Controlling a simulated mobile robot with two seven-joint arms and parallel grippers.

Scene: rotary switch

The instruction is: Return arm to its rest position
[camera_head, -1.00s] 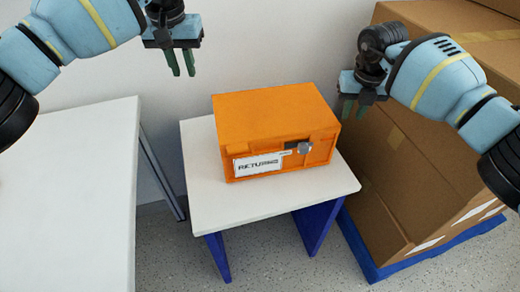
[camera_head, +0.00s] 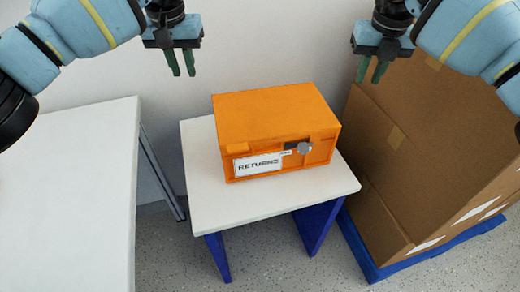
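My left gripper (camera_head: 182,70) hangs at the top, to the upper left of the orange box, pointing down. Its two green fingers are slightly apart with nothing between them. My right gripper (camera_head: 369,78) hangs at the upper right, above and right of the box, also pointing down. Its fingers are slightly apart and empty. The orange box (camera_head: 270,112) stands on a small white table, with a white "RETURNS" label on its front. A grey rotary switch (camera_head: 304,148) sits on the front at the right. Neither gripper touches the box.
The small white table (camera_head: 250,207) has blue legs. A larger white table (camera_head: 75,190) stands at the left. Large cardboard boxes (camera_head: 425,150) stand on a blue pallet (camera_head: 395,265) at the right. The space between the grippers is clear.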

